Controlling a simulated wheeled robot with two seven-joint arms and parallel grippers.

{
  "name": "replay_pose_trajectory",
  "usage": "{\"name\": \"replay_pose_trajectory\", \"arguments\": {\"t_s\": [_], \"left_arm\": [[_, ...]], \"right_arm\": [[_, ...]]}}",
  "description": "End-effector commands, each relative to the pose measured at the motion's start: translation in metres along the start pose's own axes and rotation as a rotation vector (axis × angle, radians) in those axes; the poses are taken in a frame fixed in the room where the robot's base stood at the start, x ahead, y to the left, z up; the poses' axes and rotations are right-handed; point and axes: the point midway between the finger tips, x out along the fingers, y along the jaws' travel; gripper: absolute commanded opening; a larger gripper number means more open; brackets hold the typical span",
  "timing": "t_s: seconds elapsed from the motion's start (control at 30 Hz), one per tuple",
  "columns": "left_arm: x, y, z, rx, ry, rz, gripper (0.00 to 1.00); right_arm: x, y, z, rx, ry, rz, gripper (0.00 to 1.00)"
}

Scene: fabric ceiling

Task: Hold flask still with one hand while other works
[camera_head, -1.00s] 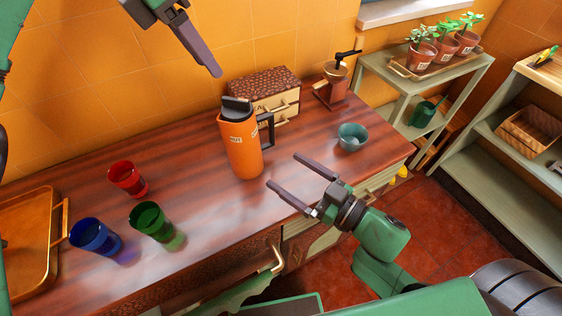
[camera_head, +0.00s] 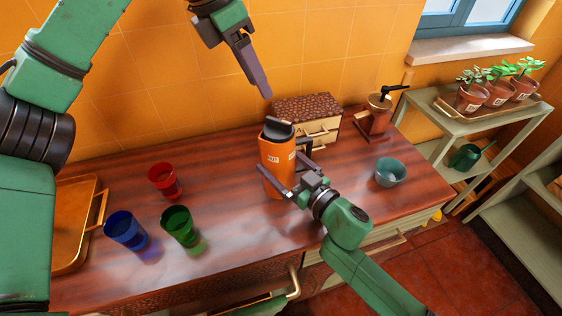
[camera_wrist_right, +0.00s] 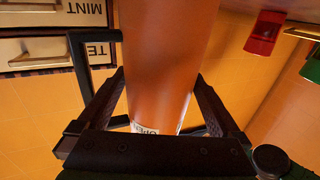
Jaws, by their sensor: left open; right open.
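The orange flask (camera_head: 279,152) with a black lid and side handle stands upright on the wooden counter (camera_head: 227,222). My right gripper (camera_head: 280,165) is open with its fingers on either side of the flask body. The right wrist view shows the orange body (camera_wrist_right: 165,45) between the two fingers (camera_wrist_right: 160,78); I cannot tell whether they touch it. The handle (camera_wrist_right: 82,70) lies outside the fingers there. My left gripper (camera_head: 264,90) is open and empty above the flask lid, pointing down, its fingers nearly overlapping in the head view.
Red (camera_head: 164,181), blue (camera_head: 126,230) and green (camera_head: 179,226) cups stand left of the flask, beside a golden tray (camera_head: 74,262). A small drawer box (camera_head: 308,105) sits behind it. A grinder (camera_head: 379,115) and a teal bowl (camera_head: 390,172) stand to the right.

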Motion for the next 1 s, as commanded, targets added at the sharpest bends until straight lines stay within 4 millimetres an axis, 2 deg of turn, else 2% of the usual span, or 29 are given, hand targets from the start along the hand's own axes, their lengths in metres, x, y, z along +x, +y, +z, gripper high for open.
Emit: {"name": "replay_pose_trajectory", "arguments": {"t_s": [0.03, 0.17, 0.2, 0.27, 0.3, 0.37, 0.4, 0.43, 0.63, 0.77, 0.87, 1.0], "left_arm": [[0.000, 0.000, 0.000, 0.000, 0.000, 0.000, 0.50], [0.000, 0.000, 0.000, 0.000, 0.000, 0.000, 0.50], [0.000, 0.000, 0.000, 0.000, 0.000, 0.000, 0.50], [0.000, 0.000, 0.000, 0.000, 0.000, 0.000, 0.50], [0.000, 0.000, 0.000, 0.000, 0.000, 0.000, 0.46], [0.001, 0.000, 0.000, -0.001, -0.002, -0.005, 0.23], [0.003, -0.001, 0.000, -0.003, -0.009, -0.018, 0.08], [0.006, -0.003, 0.000, -0.006, -0.018, -0.034, 0.00], [0.042, -0.024, -0.006, -0.098, -0.172, -0.310, 0.00], [0.055, -0.034, -0.017, -0.236, -0.322, -0.532, 0.00], [0.059, -0.034, -0.032, -0.369, -0.429, -0.678, 0.00], [0.061, -0.025, -0.061, -0.582, -0.562, -0.839, 0.00]], "right_arm": [[0.000, 0.000, 0.000, 0.000, 0.000, 0.000, 0.89], [0.000, 0.000, 0.000, 0.000, 0.000, 0.000, 0.39], [0.000, 0.000, 0.000, 0.000, 0.000, 0.000, 0.23], [0.000, 0.000, 0.000, 0.000, 0.000, 0.000, 0.01], [0.000, 0.000, 0.000, 0.000, 0.000, 0.000, 0.00], [-0.001, 0.000, 0.000, 0.000, 0.000, 0.000, 0.00], [-0.001, 0.000, 0.000, -0.001, 0.000, 0.000, 0.00], [-0.001, 0.000, 0.000, -0.001, 0.000, 0.000, 0.00], [-0.001, 0.000, 0.000, -0.001, 0.000, 0.000, 0.00], [-0.001, 0.001, 0.000, -0.001, 0.000, 0.000, 0.00], [-0.001, 0.001, 0.000, -0.001, 0.000, 0.001, 0.00], [-0.001, 0.001, 0.000, -0.001, 0.000, 0.001, 0.00]]}}
